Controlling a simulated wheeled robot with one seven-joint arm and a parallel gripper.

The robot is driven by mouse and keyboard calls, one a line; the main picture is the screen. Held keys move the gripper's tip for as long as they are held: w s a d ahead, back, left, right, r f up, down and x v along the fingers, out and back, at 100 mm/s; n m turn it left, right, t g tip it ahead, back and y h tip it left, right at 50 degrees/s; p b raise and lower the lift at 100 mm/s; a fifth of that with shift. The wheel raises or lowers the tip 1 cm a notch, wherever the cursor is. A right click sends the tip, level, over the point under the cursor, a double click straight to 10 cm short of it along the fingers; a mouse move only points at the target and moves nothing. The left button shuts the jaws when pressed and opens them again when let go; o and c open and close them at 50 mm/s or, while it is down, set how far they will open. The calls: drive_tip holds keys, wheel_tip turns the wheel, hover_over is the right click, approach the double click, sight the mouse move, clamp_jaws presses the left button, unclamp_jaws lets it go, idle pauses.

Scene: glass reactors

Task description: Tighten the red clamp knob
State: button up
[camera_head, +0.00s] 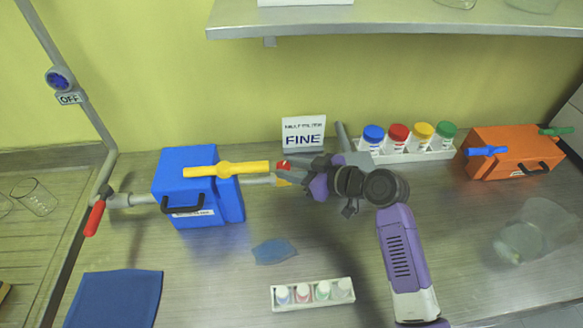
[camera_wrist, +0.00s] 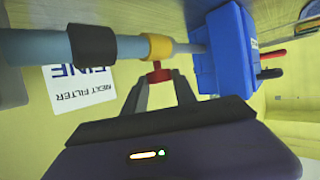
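The red clamp knob (camera_wrist: 158,73) sticks out from a yellow clamp (camera_wrist: 158,47) on a grey-blue pipe (camera_wrist: 35,46). In the head view the knob (camera_head: 283,164) shows as a small red spot by my fingertips, just above the yellow clamp (camera_head: 282,181). My gripper (camera_wrist: 160,80) points at the knob, with one finger on each side of its near end. The fingers are apart, with small gaps seeming to show beside the knob; contact is hard to judge.
A blue box (camera_head: 186,190) with a yellow valve handle (camera_head: 226,169) stands left of my gripper. A FINE sign (camera_head: 304,132) and a rack of colour-capped jars (camera_head: 408,152) stand behind. A small vial rack (camera_head: 312,294) lies in front. An orange box (camera_head: 508,152) is far right.

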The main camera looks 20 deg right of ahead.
clamp_jaws()
drive_tip(key=shift+s+a+r+m+h+p, duration=0.1)
drive_tip(key=shift+a+m+h+p, duration=0.05)
drive_tip(key=shift+m+h+p, duration=0.2)
drive_tip(key=shift+a+m+t+h+p, duration=0.15)
drive_tip(key=shift+m+t+h+p, duration=0.25)
drive_tip(key=shift+m+h+p, duration=0.1)
drive_tip(key=m+h+p, duration=0.1)
drive_tip(key=m+h, duration=0.1)
drive_tip(key=a+m+t+h+p, duration=0.1)
drive_tip(key=m+h, duration=0.1)
drive_tip(key=shift+h, duration=0.25)
drive_tip(key=m+h+b, duration=0.1)
drive_tip(key=h, duration=0.1)
drive_tip(key=m+h+b, duration=0.1)
drive_tip(key=m+h, duration=0.1)
drive_tip(key=a+m+h+b, duration=0.1)
drive_tip(key=m, duration=0.1)
drive_tip(key=shift+g+h+b, duration=0.4)
drive_tip(key=shift+m+h+b, duration=0.25)
drive_tip(key=shift+h+b, duration=0.05)
